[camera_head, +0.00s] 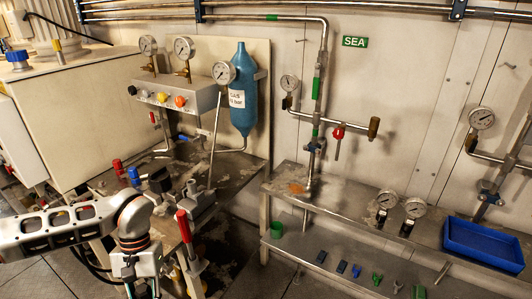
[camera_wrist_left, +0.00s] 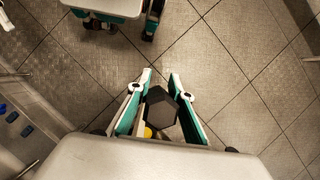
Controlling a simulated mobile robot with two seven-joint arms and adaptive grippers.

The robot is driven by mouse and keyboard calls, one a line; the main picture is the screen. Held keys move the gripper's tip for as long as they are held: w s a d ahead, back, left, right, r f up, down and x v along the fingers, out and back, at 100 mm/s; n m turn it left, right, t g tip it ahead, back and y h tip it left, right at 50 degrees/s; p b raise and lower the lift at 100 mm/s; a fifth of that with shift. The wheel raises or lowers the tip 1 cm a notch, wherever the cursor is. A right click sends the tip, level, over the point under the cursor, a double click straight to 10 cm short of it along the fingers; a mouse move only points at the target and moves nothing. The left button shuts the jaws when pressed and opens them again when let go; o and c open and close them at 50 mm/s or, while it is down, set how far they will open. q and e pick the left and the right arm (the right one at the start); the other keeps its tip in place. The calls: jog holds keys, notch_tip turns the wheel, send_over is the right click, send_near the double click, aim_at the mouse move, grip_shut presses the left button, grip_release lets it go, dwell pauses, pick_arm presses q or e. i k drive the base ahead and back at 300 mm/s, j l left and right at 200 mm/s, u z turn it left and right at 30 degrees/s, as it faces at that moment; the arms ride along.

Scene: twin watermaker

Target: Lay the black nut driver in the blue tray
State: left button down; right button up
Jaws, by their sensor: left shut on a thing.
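The blue tray (camera_head: 484,244) sits empty on the steel bench at the far right of the head view. My left gripper (camera_head: 138,284) is at the bottom edge of the head view, left of the bench and far from the tray. In the left wrist view, the left gripper (camera_wrist_left: 161,84) is shut on a dark piece with a hexagonal end, which I take for the black nut driver (camera_wrist_left: 160,108). A small yellow part shows beside it, and the rest is hidden behind the gripper. The floor lies beyond the fingers. My right gripper is not in view.
The steel bench (camera_head: 345,200) holds two loose gauges (camera_head: 414,208) left of the tray. Its lower shelf holds a green cup (camera_head: 277,229) and several small blue and green pieces. A red-handled tool (camera_head: 184,227) stands close to my left arm. Pipes and gauges line the wall.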

aim_at(469, 241)
jog(key=l+z, duration=0.2)
jog(key=l, duration=0.2)
jog(key=l+z, duration=0.15)
jog(key=l, duration=0.3)
jog(key=i+l+z, duration=0.2)
jog(key=l, duration=0.2)
jog(key=l+z, duration=0.2)
jog(key=l, duration=0.2)
jog(key=l+z, duration=0.15)
jog(key=l, duration=0.25)
jog(key=i+l+z, duration=0.2)
jog(key=l, duration=0.15)
